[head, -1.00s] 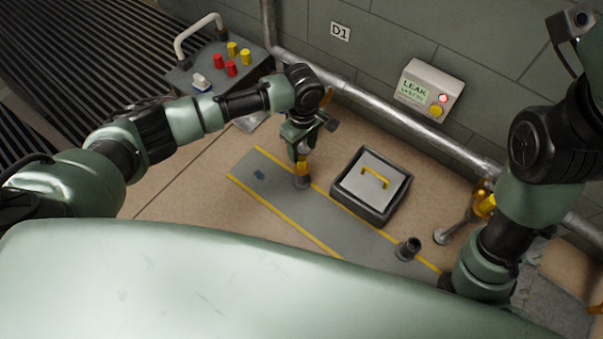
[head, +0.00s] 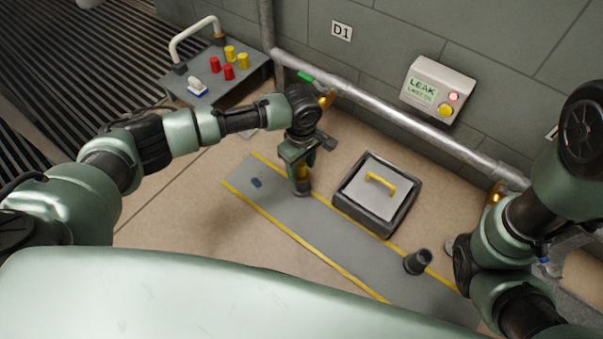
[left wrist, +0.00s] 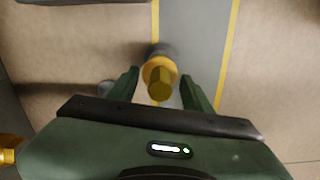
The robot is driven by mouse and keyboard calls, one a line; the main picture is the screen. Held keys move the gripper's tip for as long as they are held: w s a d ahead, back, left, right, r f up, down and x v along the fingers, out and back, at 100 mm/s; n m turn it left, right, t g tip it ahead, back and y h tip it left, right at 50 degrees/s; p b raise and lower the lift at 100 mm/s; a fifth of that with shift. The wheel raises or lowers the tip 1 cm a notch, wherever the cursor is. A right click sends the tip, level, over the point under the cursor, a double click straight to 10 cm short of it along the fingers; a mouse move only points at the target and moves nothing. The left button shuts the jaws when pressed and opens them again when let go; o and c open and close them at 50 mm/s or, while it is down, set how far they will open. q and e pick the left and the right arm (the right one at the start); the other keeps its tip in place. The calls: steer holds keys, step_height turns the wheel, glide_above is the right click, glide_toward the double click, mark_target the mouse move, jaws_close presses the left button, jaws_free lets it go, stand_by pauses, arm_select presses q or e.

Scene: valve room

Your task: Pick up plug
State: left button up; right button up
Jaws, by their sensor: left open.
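The plug, with a brass-yellow hex head and a yellow collar, stands upright on a dark round base on the grey strip. In the head view the plug (head: 304,174) is partly hidden by my left gripper (head: 299,168), which is directly above it. In the left wrist view the plug (left wrist: 160,82) shows between the two fingers of my left gripper (left wrist: 160,92). The fingers are open, one on each side, with a gap to the plug on both sides. My right arm comes in at the right edge, but its gripper is not visible.
A dark tray (head: 345,204) with a yellow-handled grey lid (head: 388,204) lies right of the plug. A dark open stub (head: 417,262) stands farther right on the strip (head: 320,232). A pipe (head: 400,125) and leak box (head: 437,90) line the wall.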

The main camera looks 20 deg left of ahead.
arm_select(q)
jaws_close()
steer(key=shift+r, duration=0.1)
